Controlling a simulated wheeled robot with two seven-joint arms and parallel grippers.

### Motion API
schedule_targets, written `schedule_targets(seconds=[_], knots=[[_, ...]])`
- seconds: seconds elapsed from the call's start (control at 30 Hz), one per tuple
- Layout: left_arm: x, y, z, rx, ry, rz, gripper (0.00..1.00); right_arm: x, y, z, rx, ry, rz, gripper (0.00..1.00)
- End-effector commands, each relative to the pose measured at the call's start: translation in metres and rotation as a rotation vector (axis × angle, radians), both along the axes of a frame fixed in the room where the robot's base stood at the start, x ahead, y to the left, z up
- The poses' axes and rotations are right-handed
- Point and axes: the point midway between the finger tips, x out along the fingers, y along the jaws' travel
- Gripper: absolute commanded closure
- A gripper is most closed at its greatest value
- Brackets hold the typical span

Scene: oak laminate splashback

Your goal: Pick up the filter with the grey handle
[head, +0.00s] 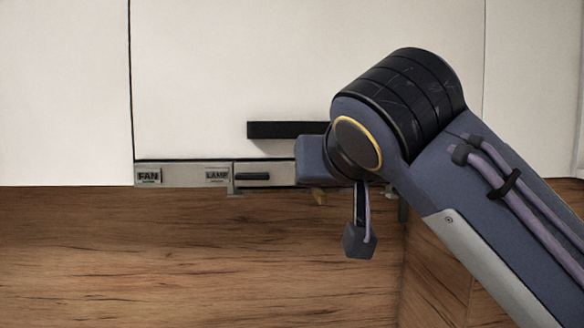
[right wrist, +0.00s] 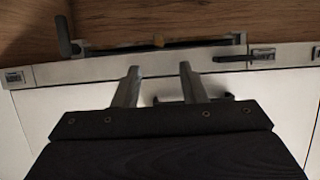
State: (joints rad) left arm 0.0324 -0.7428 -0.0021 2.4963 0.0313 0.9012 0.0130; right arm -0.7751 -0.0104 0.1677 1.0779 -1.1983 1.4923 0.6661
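No filter is clearly identifiable. A dark grey rod or handle (right wrist: 67,36) hangs from the hood's underside in the right wrist view; a similar grey piece (head: 403,208) shows beside my arm in the head view. I cannot tell whether it is the filter's handle. My left gripper is out of view.
The steel hood strip (head: 190,174) carries FAN and LAMP labels and a dark slider (head: 252,177). Above it is a white cabinet door (head: 220,70) with a black bar handle (head: 270,130). A wooden splashback (head: 180,255) lies below; the space before it is clear on the left.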

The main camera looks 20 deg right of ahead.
Motion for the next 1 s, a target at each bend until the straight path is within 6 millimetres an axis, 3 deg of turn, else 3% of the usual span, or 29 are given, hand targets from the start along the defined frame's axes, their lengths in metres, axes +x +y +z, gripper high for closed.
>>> schedule_targets(seconds=[0.5, 0.8, 1.0], knots=[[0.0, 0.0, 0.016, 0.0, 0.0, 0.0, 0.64, 0.059, -0.015, -0.029, -0.002, 0.005, -0.002, 0.62], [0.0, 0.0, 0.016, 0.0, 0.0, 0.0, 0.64, 0.064, -0.016, -0.032, -0.001, 0.002, 0.001, 0.62], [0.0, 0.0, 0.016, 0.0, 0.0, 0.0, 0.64, 0.064, -0.016, -0.032, -0.001, 0.002, 0.001, 0.87]])
